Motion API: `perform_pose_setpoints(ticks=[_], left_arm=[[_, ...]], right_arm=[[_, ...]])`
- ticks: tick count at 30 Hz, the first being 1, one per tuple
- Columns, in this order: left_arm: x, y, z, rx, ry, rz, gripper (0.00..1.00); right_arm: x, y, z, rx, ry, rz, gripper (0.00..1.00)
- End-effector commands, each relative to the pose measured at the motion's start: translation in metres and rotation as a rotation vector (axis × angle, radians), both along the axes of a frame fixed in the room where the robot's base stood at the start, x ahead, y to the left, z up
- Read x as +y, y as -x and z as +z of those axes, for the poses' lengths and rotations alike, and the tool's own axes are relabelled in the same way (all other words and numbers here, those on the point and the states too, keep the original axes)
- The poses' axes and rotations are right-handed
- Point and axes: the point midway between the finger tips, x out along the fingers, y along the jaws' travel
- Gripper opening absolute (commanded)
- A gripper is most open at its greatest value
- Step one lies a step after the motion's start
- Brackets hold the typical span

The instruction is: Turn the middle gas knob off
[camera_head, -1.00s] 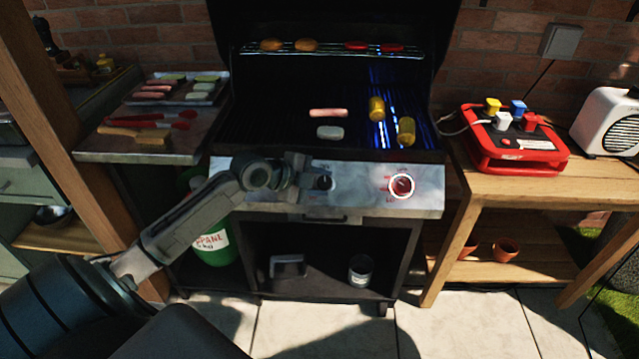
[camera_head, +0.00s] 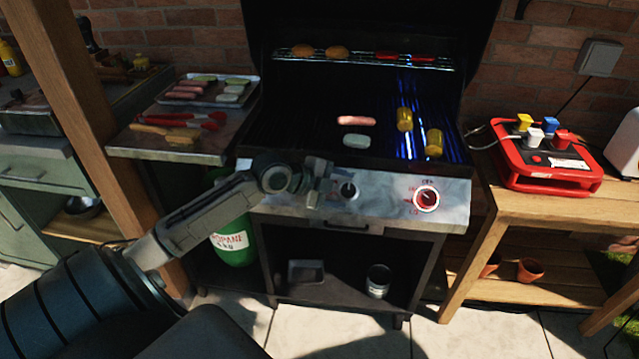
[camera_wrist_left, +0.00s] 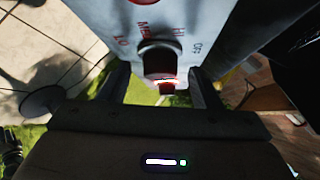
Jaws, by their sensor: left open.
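The grill's front panel (camera_head: 388,190) carries the knobs. The middle knob (camera_head: 347,190) is dark and shows just right of my left gripper (camera_head: 325,182). The right knob (camera_head: 427,198) has a glowing red ring and red lettering. In the left wrist view a dark knob (camera_wrist_left: 160,60) stands on the panel ahead of my open fingers (camera_wrist_left: 160,92), roughly centred between them, with OFF, HI, MED and LO marks around it. Contact with it cannot be told. My arm hides the panel's left part. My right gripper is out of view.
Blue flames glow under the right of the grill, beside two corn cobs (camera_head: 405,119). A sausage (camera_head: 356,120) lies further left. A side shelf (camera_head: 125,146) with tools and a food tray is at left. A wooden table (camera_head: 500,190) with a red box (camera_head: 545,160) is at right.

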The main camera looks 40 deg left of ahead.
Motion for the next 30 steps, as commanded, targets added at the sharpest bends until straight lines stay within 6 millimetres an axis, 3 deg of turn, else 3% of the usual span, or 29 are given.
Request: perform_pose_setpoints(ticks=[13, 25, 30], left_arm=[[0.015, 0.034, 0.023, 0.004, -0.005, -0.003, 0.57], [0.024, 0.053, 0.039, 0.004, -0.003, -0.005, 0.57], [0.027, 0.056, 0.043, 0.002, -0.003, 0.005, 0.57]], right_arm=[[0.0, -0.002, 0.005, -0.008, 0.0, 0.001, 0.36], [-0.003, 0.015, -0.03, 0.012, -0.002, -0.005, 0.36], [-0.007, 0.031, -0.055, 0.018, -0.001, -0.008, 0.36]])
